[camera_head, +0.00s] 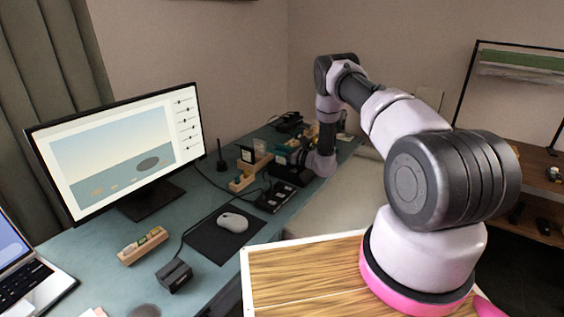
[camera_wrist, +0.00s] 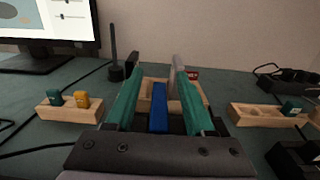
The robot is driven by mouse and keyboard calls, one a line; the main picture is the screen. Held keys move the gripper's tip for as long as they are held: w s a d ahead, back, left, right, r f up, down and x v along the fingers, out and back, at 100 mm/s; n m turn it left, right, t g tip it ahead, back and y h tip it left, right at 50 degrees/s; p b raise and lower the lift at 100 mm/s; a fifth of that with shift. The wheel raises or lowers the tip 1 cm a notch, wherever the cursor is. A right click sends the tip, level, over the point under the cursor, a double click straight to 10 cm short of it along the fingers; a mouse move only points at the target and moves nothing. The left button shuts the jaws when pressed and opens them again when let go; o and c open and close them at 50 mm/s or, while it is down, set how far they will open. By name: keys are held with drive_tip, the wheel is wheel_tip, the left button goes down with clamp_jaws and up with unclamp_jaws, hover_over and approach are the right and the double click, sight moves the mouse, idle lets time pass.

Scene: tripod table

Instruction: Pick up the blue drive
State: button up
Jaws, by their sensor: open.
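The blue drive (camera_wrist: 158,108) stands upright as a narrow blue slab between my fingers in the wrist view. It appears to sit in or in front of a light wooden holder (camera_wrist: 152,86), with its lower end hidden by my gripper's body. My gripper (camera_wrist: 156,76) is open, with its teal fingers on either side of the drive and a gap visible on both sides. In the head view my gripper (camera_head: 291,157) is low over the back of the desk, and I cannot make out the blue drive there.
A wooden holder (camera_wrist: 70,112) with teal and yellow drives stands left; another wooden holder (camera_wrist: 262,115) with a teal drive stands right. A black antenna-like stick (camera_wrist: 115,60) and a monitor (camera_head: 120,150) are nearby. Dark devices (camera_wrist: 285,80) lie at right.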

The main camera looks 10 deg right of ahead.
drive_tip(key=shift+c, duration=0.3)
clamp_jaws()
drive_tip(key=shift+r, duration=0.15)
